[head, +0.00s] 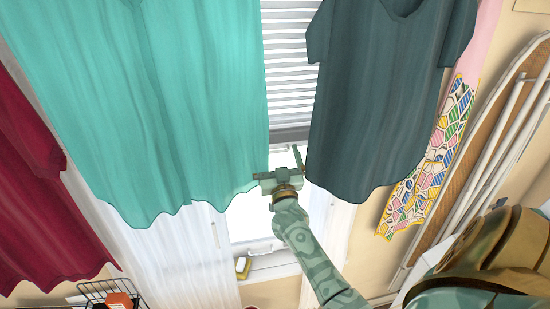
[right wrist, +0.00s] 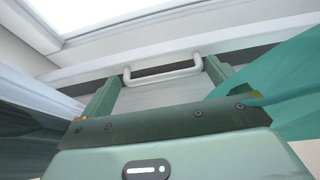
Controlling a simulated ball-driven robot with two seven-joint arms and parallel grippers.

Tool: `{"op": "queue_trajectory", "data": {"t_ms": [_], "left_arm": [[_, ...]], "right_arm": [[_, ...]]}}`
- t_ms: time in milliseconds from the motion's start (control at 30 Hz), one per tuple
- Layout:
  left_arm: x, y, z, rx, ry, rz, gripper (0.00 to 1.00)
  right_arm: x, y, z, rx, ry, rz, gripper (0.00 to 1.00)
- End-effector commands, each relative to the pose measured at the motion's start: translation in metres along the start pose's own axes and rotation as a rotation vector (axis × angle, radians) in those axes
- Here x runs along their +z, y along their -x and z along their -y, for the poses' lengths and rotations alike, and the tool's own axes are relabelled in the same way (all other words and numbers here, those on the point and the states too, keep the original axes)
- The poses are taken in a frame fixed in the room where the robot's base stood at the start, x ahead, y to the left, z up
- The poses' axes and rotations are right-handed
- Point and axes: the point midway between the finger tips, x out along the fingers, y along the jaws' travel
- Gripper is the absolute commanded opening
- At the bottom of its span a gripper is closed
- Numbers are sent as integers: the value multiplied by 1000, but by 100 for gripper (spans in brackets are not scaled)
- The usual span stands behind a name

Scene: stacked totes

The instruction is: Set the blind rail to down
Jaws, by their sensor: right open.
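The blind (head: 289,75) hangs in the window between two shirts, its slats partly covered by them. Its grey bottom rail (head: 290,133) sits above a bright strip of bare window. My right gripper (head: 279,165) is open just below the rail, in front of the window. In the right wrist view, a white bar handle (right wrist: 163,70) on a pale rail with a dark strip lies ahead, between the tips of my open right gripper (right wrist: 163,84). I cannot tell whether the fingers touch it. My left gripper is out of view.
A teal shirt (head: 165,100) hangs close on the left of my right gripper, a dark grey shirt (head: 375,100) on the right. A red garment (head: 40,190) hangs far left. A wire basket (head: 92,290) stands lower left.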

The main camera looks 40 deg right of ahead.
Motion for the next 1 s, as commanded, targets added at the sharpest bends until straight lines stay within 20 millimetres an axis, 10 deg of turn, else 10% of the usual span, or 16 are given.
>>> {"op": "queue_trajectory", "data": {"t_ms": [133,333,667,1000], "left_arm": [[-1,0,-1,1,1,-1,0],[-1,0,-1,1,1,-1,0],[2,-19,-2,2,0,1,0],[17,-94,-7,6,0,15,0]], "right_arm": [[0,0,0,0,0,0,99],[0,0,0,1,0,0,48],[25,11,-1,2,2,0,48],[126,52,-1,2,4,5,48]]}}
